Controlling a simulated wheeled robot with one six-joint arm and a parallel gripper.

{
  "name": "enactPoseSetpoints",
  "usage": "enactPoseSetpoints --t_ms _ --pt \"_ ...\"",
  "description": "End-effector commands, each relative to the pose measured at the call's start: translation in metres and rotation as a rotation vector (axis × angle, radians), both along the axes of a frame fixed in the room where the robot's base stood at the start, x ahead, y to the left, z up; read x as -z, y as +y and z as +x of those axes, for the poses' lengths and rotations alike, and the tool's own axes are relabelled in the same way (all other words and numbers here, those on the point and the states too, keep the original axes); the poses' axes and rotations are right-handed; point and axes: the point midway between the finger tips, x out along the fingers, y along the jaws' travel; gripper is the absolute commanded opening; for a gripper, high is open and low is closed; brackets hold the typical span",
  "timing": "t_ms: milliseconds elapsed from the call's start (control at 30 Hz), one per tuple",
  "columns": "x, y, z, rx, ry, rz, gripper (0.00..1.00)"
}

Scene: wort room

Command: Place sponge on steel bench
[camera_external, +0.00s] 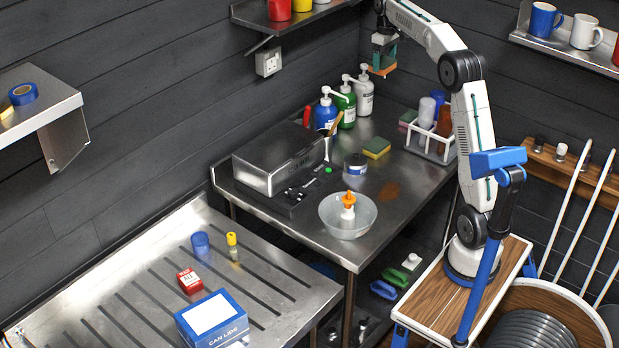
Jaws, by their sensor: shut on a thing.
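My gripper (383,66) is raised above the back of the steel bench, near the dark wall. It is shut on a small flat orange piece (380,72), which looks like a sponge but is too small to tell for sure. The steel bench (314,228) stands in the corner. A yellow and green sponge (376,147) lies on it, behind the metal bowl. Another sponge, pinkish and green (408,118), is at the white caddy.
Pump bottles (346,106) stand at the bench's back. A steel box (277,160), a tape roll (355,165), a metal bowl (340,222) with an orange-topped bottle, and a white caddy (432,150) take up bench room. A brown stain (389,191) marks the right part.

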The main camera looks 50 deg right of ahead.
Motion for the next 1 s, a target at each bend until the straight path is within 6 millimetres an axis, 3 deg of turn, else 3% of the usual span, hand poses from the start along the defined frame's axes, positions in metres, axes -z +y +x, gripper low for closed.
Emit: enactPoseSetpoints --t_ms 100,267,467,800,1000 --pt "0.001 -0.025 -0.009 0.006 0.000 0.000 0.61" --pt "0.008 -0.048 -0.020 0.006 0.002 0.002 0.61" --pt "0.054 -0.045 -0.019 0.004 0.004 0.003 0.61" --pt "0.154 -0.045 -0.019 0.005 0.004 0.003 0.61" --pt "0.185 -0.045 -0.018 0.005 0.003 0.002 0.61"
